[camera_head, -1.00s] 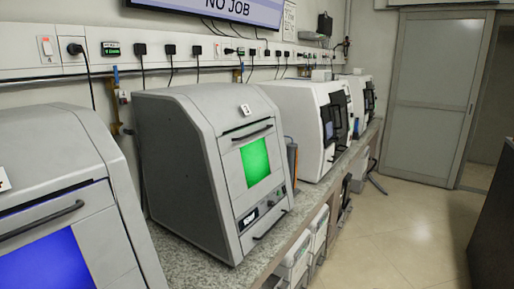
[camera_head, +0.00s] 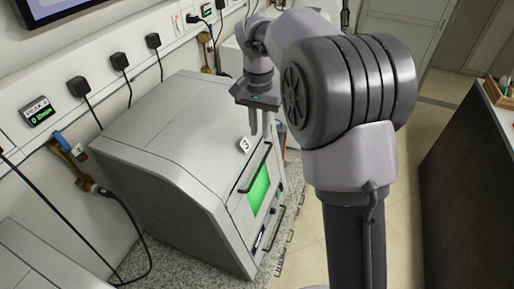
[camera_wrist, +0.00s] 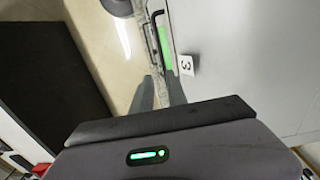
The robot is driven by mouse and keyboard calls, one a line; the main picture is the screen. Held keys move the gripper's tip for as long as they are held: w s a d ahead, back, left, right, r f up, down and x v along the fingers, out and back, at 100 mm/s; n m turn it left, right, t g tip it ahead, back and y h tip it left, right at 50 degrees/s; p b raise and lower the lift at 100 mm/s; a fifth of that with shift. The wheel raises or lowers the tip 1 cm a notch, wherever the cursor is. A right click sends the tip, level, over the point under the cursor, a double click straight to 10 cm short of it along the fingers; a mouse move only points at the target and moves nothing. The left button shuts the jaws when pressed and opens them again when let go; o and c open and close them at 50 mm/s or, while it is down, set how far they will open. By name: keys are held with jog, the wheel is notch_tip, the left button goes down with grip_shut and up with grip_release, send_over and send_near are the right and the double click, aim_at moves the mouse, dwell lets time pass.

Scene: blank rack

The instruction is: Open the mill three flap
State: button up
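Mill three (camera_head: 165,150) is a grey box on the bench in the head view, with a "3" label (camera_head: 245,144). Its front flap (camera_head: 242,208) is closed and has a green window (camera_head: 259,189) and a dark bar handle (camera_head: 257,168). My gripper (camera_head: 260,134) points down above the front top edge, close to the label and handle, with its fingers apart and empty. In the wrist view the fingers (camera_wrist: 160,98) show a gap. The green window (camera_wrist: 165,47), dark handle (camera_wrist: 153,36) and label (camera_wrist: 186,65) lie beyond them.
A speckled bench top (camera_head: 195,273) runs beneath the mill. Another grey machine (camera_head: 40,262) stands at lower left. A wall rail with plugs and cables (camera_head: 85,85) runs behind. A dark counter (camera_head: 470,170) stands at right, with bare floor (camera_head: 418,140) between.

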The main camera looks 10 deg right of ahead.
aim_at(260, 166)
notch_tip(260, 166, down, 13)
jog(key=shift+d+f+b, duration=0.1)
jog(key=shift+b, duration=0.25)
jog(key=shift+w+f, duration=0.25)
jog(key=shift+f, duration=0.45)
jog(key=shift+s, duration=0.1)
jog(key=shift+r, duration=0.1)
grip_shut()
dwell(0.4)
